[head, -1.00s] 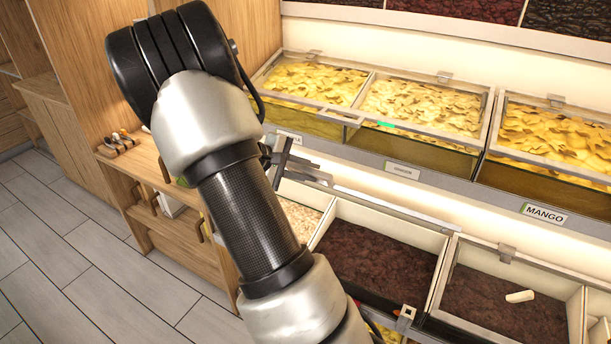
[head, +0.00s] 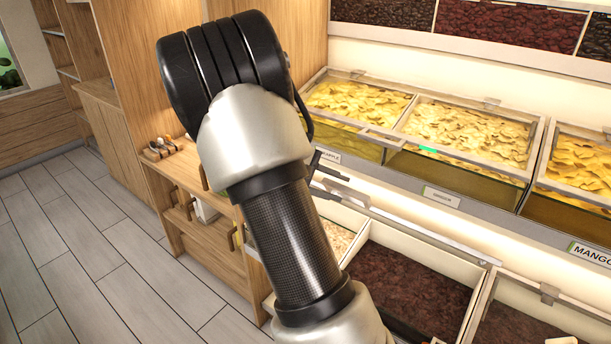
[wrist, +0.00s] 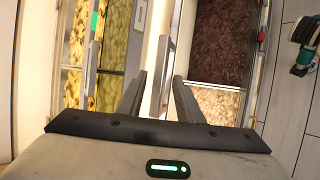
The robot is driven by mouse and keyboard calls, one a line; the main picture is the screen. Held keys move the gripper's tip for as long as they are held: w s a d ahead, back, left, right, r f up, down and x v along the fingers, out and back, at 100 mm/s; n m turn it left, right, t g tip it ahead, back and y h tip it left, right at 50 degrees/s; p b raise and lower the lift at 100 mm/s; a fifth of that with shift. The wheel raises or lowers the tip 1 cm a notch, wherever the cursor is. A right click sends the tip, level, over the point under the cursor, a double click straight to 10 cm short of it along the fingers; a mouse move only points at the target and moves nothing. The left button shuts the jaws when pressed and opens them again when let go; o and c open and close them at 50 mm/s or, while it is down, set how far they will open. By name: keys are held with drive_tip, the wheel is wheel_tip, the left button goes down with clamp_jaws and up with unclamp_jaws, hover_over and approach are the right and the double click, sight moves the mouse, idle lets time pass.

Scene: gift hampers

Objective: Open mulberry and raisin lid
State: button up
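The lower row holds a bin of pale dried fruit (head: 340,237) and a bin of dark dried fruit (head: 410,292). In the wrist view the dark bin (wrist: 222,45) and pale bin (wrist: 217,103) lie right of my fingers. Their name labels are not readable. A long metal-edged bar (head: 430,236) runs above the back of these bins and looks like a raised lid seen edge-on. My gripper (head: 328,178) is open beside its left end. In the wrist view the bar (wrist: 164,70) passes between the fingers (wrist: 160,98), with no clear contact.
Upper bins of yellow dried slices (head: 470,130) have closed glass lids, close behind my gripper. A wooden counter (head: 185,180) with scoops stands left. Tiled floor (head: 80,240) is free at the left.

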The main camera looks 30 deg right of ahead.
drive_tip(key=v, duration=1.3)
drive_tip(key=shift+a+r, duration=0.2)
drive_tip(key=shift+r, duration=0.1)
